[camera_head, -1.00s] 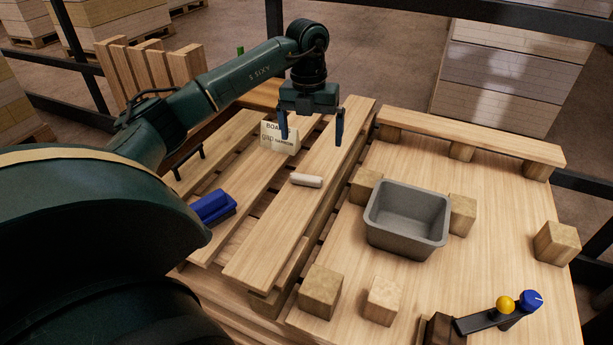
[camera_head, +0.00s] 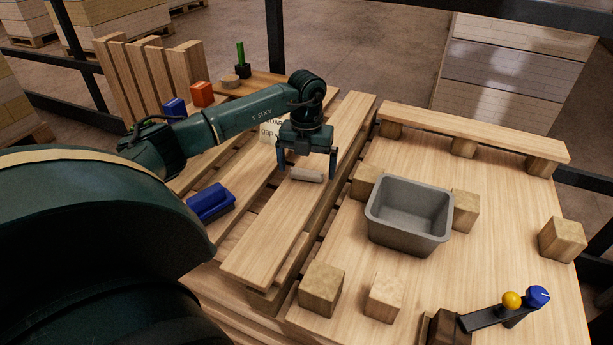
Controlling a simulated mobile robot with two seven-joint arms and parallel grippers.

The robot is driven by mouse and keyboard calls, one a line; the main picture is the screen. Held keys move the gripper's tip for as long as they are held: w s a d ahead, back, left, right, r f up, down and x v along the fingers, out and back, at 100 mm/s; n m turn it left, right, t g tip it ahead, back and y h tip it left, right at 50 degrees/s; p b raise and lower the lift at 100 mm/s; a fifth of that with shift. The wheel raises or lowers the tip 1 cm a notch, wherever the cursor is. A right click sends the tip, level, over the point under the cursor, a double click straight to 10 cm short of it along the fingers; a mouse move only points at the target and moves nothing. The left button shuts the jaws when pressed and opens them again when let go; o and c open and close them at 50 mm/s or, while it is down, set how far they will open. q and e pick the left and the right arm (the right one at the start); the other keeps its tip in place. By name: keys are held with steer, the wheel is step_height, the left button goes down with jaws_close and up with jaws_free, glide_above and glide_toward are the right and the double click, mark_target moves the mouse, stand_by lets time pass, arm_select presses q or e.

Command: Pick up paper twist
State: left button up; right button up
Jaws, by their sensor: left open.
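The paper twist, a small pale roll (camera_head: 306,175), lies on a wide slat of the wooden pallet (camera_head: 262,255). My left gripper (camera_head: 306,173) points down over the roll. Its two fingers are apart, one near each end of the roll in the picture. I cannot tell whether the fingers touch it. The gripper is open and holds nothing. My right gripper is not in view.
A grey bin (camera_head: 408,216) stands on the wooden table right of the pallet, among several wooden blocks. A blue brush-like object (camera_head: 210,201) lies on the pallet's left. A white lettered card (camera_head: 270,131) stands behind my gripper, partly hidden.

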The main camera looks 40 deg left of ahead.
arm_select(q)
steer(key=shift+f, duration=0.55)
steer(key=shift+c, duration=0.4)
steer(key=c, duration=1)
